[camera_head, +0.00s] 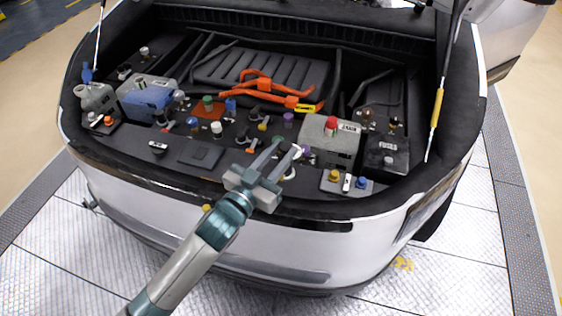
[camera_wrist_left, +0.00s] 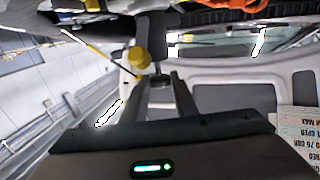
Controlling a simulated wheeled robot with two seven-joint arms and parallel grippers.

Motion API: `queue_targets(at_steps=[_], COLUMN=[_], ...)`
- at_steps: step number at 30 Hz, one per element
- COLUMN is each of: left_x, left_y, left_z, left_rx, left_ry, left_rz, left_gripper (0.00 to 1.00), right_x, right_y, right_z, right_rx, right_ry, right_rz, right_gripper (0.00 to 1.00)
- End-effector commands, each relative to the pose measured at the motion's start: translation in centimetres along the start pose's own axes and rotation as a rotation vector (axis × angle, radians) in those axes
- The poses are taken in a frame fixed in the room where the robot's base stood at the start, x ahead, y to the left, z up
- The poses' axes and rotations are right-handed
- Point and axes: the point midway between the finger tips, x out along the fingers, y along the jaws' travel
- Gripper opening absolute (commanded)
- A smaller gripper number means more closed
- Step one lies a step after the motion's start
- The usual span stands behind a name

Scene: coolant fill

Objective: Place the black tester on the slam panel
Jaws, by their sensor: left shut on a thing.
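My left gripper (camera_head: 280,150) reaches in over the front edge of the engine bay. In the left wrist view its fingers (camera_wrist_left: 159,92) are shut on a small dark thing, which I take to be the black tester (camera_wrist_left: 159,80). The fingers hide most of it, and in the head view I cannot make it out. The slam panel (camera_head: 120,145) is the black ledge along the front of the bay. It carries a flat dark square (camera_head: 200,153) left of my gripper. My right gripper is not in view.
A grey box with a red cap (camera_head: 330,142) and a small plate with yellow and blue knobs (camera_head: 347,184) are right of my gripper. A blue-grey reservoir (camera_head: 147,98) stands at left. Orange cables (camera_head: 265,90) cross the bay. Several small caps crowd the middle.

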Motion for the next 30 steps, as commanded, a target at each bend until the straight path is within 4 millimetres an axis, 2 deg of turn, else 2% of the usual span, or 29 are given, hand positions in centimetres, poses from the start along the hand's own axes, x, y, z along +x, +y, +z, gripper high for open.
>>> queue_targets(at_steps=[8, 19, 30], left_x=[0.0, 0.0, 0.0], left_y=[0.0, 0.0, 0.1], left_z=[0.0, 3.6, 4.0], left_rx=[0.000, 0.000, 0.000], left_ry=[0.002, 0.002, 0.003], left_rz=[0.000, 0.000, 0.001], left_gripper=[0.00, 0.00, 0.00], right_x=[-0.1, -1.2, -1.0], right_y=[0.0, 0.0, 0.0], right_z=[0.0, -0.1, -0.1], right_rx=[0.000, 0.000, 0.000], right_ry=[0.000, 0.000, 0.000], right_rz=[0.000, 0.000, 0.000], right_gripper=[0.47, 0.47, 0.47])
